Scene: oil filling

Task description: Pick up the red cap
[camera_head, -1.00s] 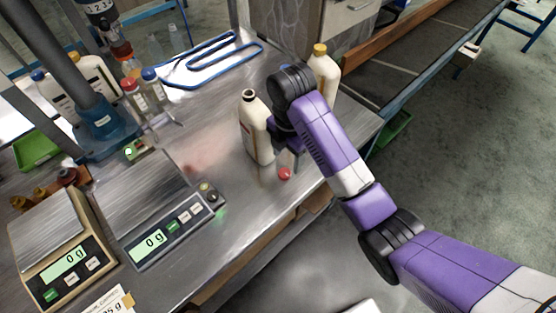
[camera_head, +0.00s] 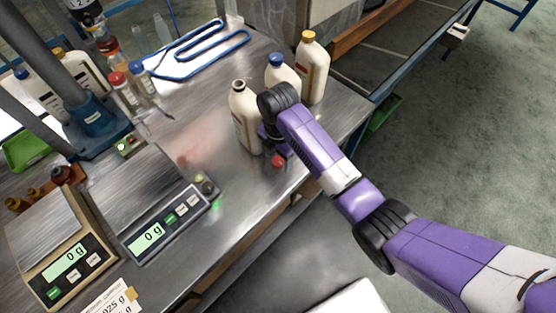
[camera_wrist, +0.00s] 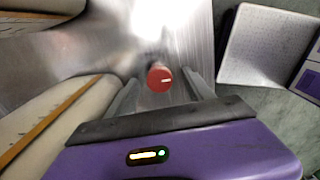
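The red cap (camera_head: 278,161) lies on the metal table near its front edge, in front of the open bottle (camera_head: 243,118). In the wrist view the red cap (camera_wrist: 160,77) shows its round top between my gripper's two fingers (camera_wrist: 162,92). The fingers stand apart, with a gap on each side of the cap. In the head view my gripper (camera_head: 272,140) is pointed down just above or around the cap and is mostly hidden by my arm. The cap's lower side is hidden.
A blue-capped bottle (camera_head: 283,72) and a yellow-capped bottle (camera_head: 312,68) stand behind my wrist. The open bottle is close beside my gripper. Two scales (camera_head: 160,232) (camera_head: 62,262) stand to the left. The table between the cap and the scales is mostly clear.

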